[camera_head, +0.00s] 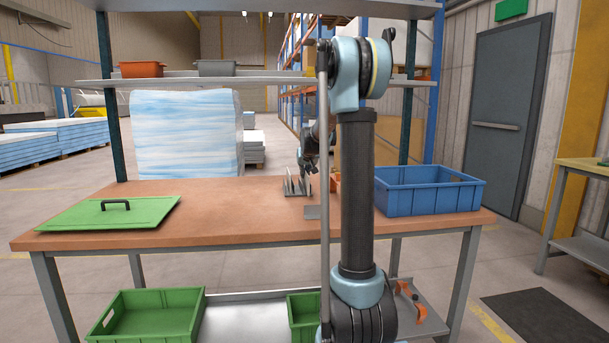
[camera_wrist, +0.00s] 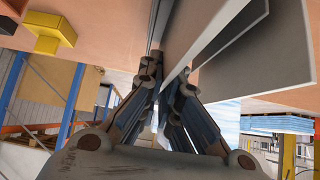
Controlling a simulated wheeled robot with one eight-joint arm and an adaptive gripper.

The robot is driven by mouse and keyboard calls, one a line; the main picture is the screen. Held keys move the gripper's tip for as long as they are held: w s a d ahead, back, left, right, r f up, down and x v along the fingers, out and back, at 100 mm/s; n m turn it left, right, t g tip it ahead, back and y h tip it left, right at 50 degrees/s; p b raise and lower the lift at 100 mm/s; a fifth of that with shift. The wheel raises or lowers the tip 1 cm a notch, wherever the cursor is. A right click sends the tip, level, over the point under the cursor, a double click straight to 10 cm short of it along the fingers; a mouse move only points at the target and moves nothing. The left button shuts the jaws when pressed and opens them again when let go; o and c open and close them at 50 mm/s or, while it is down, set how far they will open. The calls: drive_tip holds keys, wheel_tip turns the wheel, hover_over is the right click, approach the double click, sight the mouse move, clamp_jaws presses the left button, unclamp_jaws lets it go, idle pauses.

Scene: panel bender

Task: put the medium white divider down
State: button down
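In the wrist view, which looks tilted over, my gripper (camera_wrist: 166,86) has its fingers close together around the edge of a thin white divider (camera_wrist: 186,62). Much of that plate is hidden by the fingers and by other plates. Larger grey-white dividers (camera_wrist: 268,52) stand close beside it on the right. In the head view my gripper (camera_head: 309,168) is low over the table, partly behind my arm, at a small rack with upright thin plates (camera_head: 292,187). I cannot tell whether the held divider touches the rack or table.
The wooden table (camera_head: 230,211) holds a green lid with a black handle (camera_head: 115,212) at left and a blue crate (camera_head: 428,192) at right. A shelf (camera_head: 270,80) spans above. The table between lid and rack is clear.

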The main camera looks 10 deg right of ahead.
drive_tip(key=shift+f, duration=0.2)
drive_tip(key=c, duration=1.8)
unclamp_jaws()
drive_tip(key=shift+s, duration=0.1)
drive_tip(key=v, duration=1.7)
